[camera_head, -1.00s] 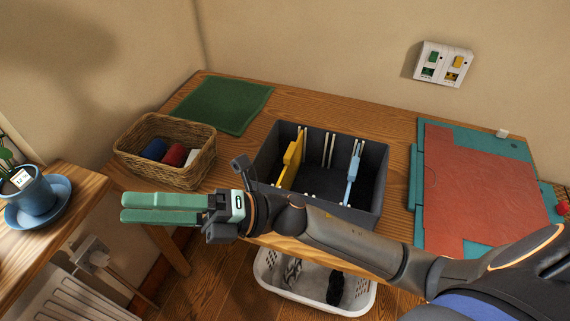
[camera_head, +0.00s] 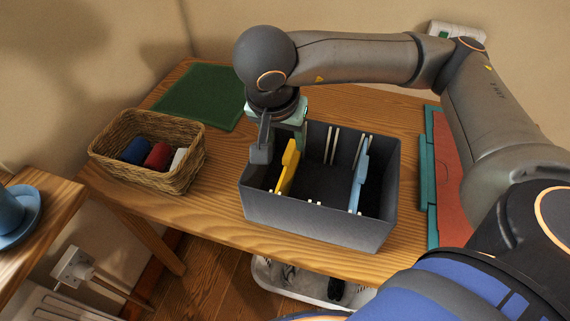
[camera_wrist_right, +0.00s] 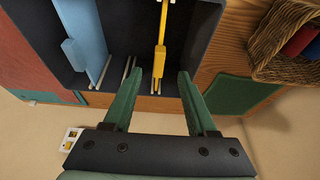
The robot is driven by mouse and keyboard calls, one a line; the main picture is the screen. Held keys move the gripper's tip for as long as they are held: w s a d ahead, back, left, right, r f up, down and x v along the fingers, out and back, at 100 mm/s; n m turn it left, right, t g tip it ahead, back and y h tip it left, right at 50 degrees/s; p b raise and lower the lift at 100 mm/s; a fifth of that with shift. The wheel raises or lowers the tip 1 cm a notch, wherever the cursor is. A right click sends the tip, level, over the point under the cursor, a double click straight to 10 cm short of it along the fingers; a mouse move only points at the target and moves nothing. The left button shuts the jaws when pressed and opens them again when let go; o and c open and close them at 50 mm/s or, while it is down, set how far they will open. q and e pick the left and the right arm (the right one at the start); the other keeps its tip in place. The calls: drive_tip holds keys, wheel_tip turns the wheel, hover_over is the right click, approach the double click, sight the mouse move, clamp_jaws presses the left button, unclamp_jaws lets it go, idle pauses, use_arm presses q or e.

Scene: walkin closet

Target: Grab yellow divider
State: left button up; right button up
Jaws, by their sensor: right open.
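The yellow divider (camera_head: 287,168) stands upright in the left part of the dark grey box (camera_head: 310,220) on the wooden table. My right gripper (camera_head: 300,137) points down at the box's back left corner, just above and behind the divider. In the right wrist view, my right gripper (camera_wrist_right: 158,84) is open with its green fingers apart. The yellow divider (camera_wrist_right: 160,55) appears between the lines of the two fingers, and no contact is visible. A light-blue divider (camera_head: 358,182) stands in the right part of the box. My left gripper is not in view.
A wicker basket (camera_head: 180,182) with rolled cloths stands left of the box. A green cloth (camera_head: 203,95) lies behind it. A teal board with a red sheet (camera_head: 447,180) lies to the right. A white laundry basket (camera_head: 300,300) is below the table.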

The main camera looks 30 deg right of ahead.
sight(291, 155)
drive_tip(key=shift+w+d+h, duration=0.2)
drive_tip(key=shift+d+h, duration=0.1)
drive_tip(key=shift+d, duration=0.15)
drive_tip(key=p+x, duration=0.1)
drive_tip(key=x, duration=1.1)
drive_tip(key=shift+w+a, duration=0.15)
drive_tip(key=shift+a, duration=0.05)
clamp_jaws()
